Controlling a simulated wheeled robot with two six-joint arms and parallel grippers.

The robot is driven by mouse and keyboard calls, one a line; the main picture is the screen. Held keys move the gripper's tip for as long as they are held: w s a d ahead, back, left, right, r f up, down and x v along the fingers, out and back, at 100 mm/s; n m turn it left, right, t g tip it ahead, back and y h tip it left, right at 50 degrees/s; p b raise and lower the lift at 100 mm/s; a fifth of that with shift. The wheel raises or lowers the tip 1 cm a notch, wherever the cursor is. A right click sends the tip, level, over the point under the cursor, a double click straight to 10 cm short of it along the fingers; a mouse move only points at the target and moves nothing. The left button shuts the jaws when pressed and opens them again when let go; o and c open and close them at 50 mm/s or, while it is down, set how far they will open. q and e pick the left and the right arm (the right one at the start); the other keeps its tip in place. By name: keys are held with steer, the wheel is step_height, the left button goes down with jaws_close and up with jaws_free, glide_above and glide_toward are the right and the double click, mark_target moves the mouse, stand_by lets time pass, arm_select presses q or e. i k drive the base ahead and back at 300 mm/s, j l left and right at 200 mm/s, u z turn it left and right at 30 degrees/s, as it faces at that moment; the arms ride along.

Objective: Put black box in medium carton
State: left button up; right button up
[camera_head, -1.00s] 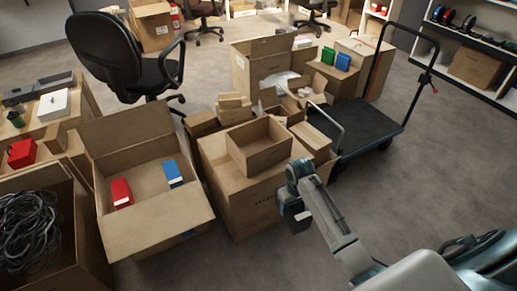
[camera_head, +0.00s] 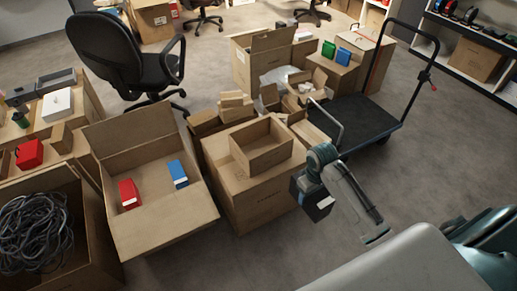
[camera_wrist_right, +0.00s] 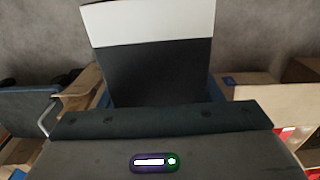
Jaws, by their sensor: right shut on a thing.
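The black box (camera_head: 316,204) hangs in my right gripper (camera_head: 306,188), to the right of the stacked cartons and above the floor. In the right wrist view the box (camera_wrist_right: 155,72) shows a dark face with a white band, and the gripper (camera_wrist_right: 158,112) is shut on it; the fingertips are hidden. A large open carton (camera_head: 165,240) at centre left holds a red box (camera_head: 129,194) and a blue box (camera_head: 178,173). A smaller open carton (camera_head: 262,164) sits on a closed big carton (camera_head: 262,205) and looks empty. My left gripper is not in view.
A carton of black cables (camera_head: 88,240) stands at the far left. A black flatbed trolley (camera_head: 365,124) is behind my right arm. An office chair (camera_head: 108,50) stands behind the large open carton. Floor at the right is clear.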

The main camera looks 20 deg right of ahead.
mark_target(261, 146)
steer(key=i, duration=1.35)
